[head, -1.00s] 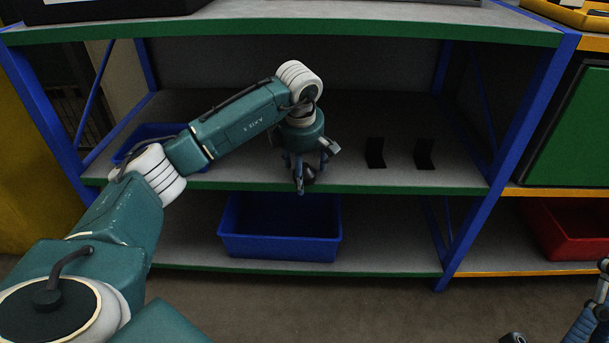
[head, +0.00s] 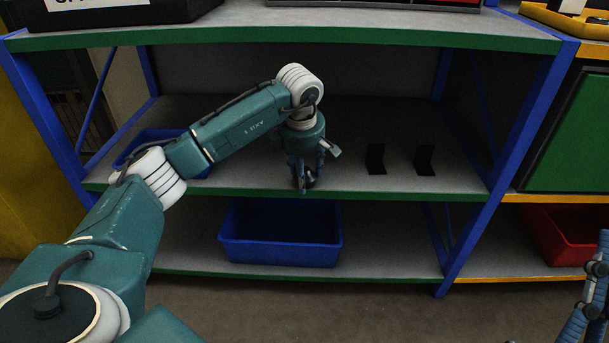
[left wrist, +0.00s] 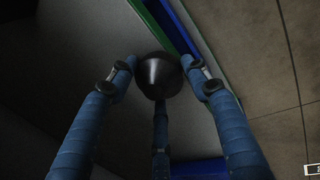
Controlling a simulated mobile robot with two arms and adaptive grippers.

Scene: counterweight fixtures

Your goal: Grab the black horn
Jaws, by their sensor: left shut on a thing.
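The black horn (left wrist: 160,75) shows in the left wrist view as a dark, round, cone-like thing between the blue fingers. My left gripper (head: 305,185) is shut on it at the front of the middle shelf. The gripper also shows in the left wrist view (left wrist: 162,90), with fingers on several sides of the horn. In the head view the fingers hide most of the horn. Part of my right gripper (head: 592,295) shows at the lower right edge, away from the shelf; its fingertips are too cut off to judge.
The middle shelf (head: 235,165) has two black angled fixtures (head: 375,158) (head: 424,160) right of my left gripper. A blue bin (head: 280,249) stands on the shelf below, and a smaller blue bin (head: 150,140) at the left. A red bin (head: 557,240) is at the right.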

